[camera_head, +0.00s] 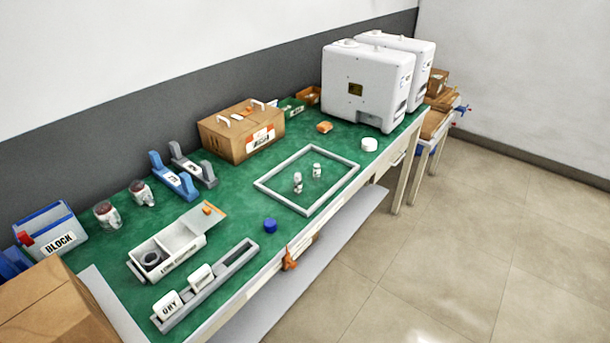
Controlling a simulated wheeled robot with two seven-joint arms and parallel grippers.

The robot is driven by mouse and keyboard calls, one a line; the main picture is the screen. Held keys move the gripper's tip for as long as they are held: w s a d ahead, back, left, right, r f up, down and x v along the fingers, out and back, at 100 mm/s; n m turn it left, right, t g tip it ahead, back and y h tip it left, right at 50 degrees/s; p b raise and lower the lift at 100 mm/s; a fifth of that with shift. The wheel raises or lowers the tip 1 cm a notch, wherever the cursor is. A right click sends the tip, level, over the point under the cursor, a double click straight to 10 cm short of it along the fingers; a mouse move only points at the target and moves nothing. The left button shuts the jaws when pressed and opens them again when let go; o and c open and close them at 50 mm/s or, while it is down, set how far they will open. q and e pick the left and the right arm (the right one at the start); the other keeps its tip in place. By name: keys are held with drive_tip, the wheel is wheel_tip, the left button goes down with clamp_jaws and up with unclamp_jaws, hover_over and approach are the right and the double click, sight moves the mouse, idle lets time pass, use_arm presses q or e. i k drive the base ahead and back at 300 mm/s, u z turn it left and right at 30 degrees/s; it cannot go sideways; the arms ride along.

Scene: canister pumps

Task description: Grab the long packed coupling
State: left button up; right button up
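A light grey two-part box (190,255) with a small, hard-to-read front label stands on the green table, left of the middle. Its left compartment holds a dark ring-shaped part (152,260), which may be a coupling. Two small white fittings (298,182) (316,170) stand upright inside a grey square frame (262,186). I cannot tell which part is the long packed coupling. Neither of my grippers is in view.
A grey slotted rack with a "DRY" card (168,304) lies at the front edge. A blue cap (270,225), two jars (107,214), blue and grey stands (172,177), a cardboard box (241,131) and white machines (362,84) stand around.

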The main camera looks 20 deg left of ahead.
sight(297, 177)
drive_tip(key=z, duration=0.55)
drive_tip(key=k, duration=1.3)
drive_tip(key=z, duration=0.45)
drive_tip(key=i, duration=1.6)
drive_tip(key=u, duration=1.55)
drive_tip(key=i, duration=0.9)
drive_tip(key=u, duration=1.05)
